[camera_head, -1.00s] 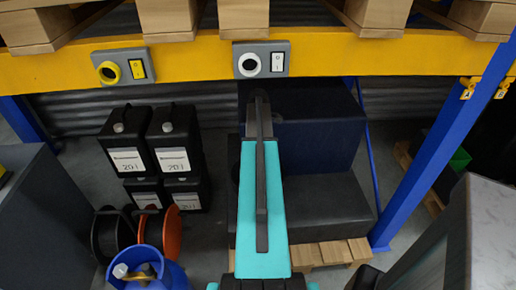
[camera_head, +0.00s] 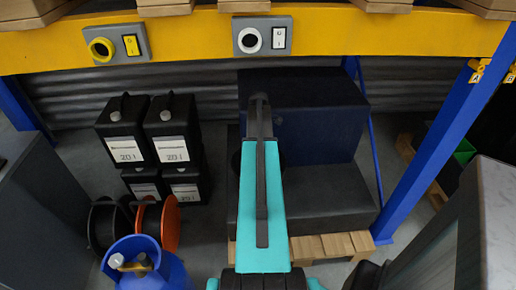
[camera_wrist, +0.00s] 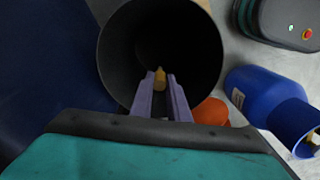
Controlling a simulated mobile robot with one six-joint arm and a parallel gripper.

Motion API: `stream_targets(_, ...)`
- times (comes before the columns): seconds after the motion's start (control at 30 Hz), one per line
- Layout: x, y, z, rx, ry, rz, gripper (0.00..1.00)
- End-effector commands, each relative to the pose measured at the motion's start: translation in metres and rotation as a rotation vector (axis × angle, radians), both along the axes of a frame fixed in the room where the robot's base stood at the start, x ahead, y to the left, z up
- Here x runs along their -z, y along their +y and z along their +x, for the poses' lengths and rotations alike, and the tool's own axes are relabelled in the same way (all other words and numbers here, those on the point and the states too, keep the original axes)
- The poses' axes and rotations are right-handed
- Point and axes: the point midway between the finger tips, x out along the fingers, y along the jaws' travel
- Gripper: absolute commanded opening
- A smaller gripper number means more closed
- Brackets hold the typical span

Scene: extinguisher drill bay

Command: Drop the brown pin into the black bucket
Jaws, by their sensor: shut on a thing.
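The brown pin (camera_wrist: 160,77) is a small orange-brown piece held between the tips of my gripper (camera_wrist: 160,84) in the wrist view. My gripper is shut on it with its two purple fingers. The black bucket (camera_wrist: 122,48) shows beyond the fingers as a wide round dark opening. In the picture the pin lies inside the outline of that opening, towards its near side. How high the pin is above the bucket cannot be told. In the head view my arm hides the fingers, the pin and most or all of the bucket.
A blue gas cylinder (camera_head: 150,268) stands at lower left, beside black and orange reels (camera_head: 171,225). Black canisters (camera_head: 123,140) are stacked behind. A dark blue box (camera_head: 325,125) is right of my arm. A yellow beam (camera_head: 190,45) with switch boxes crosses above; a blue post (camera_head: 440,150) stands right.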

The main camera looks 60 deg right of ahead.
Motion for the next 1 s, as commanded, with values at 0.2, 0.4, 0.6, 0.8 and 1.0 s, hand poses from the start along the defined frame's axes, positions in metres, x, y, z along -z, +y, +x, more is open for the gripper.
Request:
stream_targets(0.2, 0.018, 0.000, 0.000, 0.001, 0.000, 0.001, 0.00)
stream_targets(0.4, 0.025, 0.000, -0.001, 0.001, 0.000, 0.001, 0.00)
stream_targets(0.6, 0.025, 0.000, -0.001, 0.001, 0.000, 0.000, 0.00)
stream_targets(0.8, 0.025, 0.000, -0.001, 0.001, 0.000, 0.001, 0.22)
stream_targets(1.0, 0.025, -0.001, -0.001, 0.002, 0.000, 0.000, 0.37)
